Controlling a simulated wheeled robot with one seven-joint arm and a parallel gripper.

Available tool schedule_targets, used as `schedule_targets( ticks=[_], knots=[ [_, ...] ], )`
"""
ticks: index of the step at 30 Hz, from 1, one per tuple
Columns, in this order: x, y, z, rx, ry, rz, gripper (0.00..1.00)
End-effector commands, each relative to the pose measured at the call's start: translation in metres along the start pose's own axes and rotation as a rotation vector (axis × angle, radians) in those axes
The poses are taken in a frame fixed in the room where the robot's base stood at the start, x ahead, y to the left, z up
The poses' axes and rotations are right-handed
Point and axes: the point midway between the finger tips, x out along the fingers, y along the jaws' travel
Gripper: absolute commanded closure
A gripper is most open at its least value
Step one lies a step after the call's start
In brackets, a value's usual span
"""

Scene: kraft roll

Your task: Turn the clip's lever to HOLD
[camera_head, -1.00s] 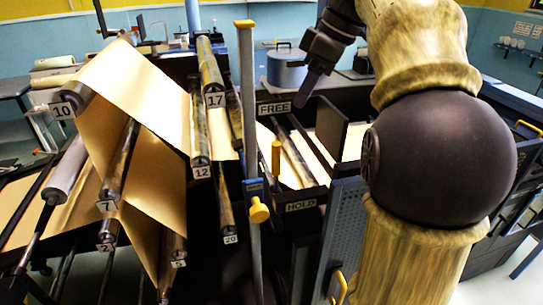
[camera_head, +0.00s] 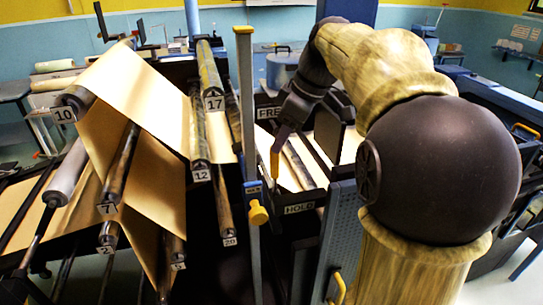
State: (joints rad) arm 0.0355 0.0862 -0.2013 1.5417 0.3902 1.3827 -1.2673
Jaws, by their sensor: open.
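The clip's lever shows as a yellow upright handle (camera_head: 274,164) between two labels. The FREE label (camera_head: 268,112) is behind it, partly covered by my arm. The HOLD label (camera_head: 299,209) is in front of it, on the near dark edge. My gripper (camera_head: 280,143) is open and points down, with its fingertips at the top of the lever. I cannot tell whether they touch the lever or stand around it. The lever's foot and pivot are hard to make out.
A blue-grey post (camera_head: 249,100) with a yellow knob (camera_head: 258,213) stands just left of the lever. Brown paper (camera_head: 140,95) runs over several numbered rollers at left. A perforated panel (camera_head: 339,240) stands at front right of the lever.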

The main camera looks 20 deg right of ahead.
Motion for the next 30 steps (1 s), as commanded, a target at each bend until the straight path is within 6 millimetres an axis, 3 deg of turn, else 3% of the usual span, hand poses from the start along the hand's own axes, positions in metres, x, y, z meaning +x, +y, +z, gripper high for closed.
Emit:
schedule_targets(
  ticks=[12,23,27,30],
  knots=[
    [0.064,-0.001,-0.001,-0.002,-0.001,-0.004,0.59],
    [0.070,0.002,0.002,0.006,0.000,0.002,0.59],
    [0.070,0.001,0.001,0.004,0.000,0.001,0.86],
    [0.070,0.000,0.001,0.002,0.000,0.001,1.00]
  ],
)
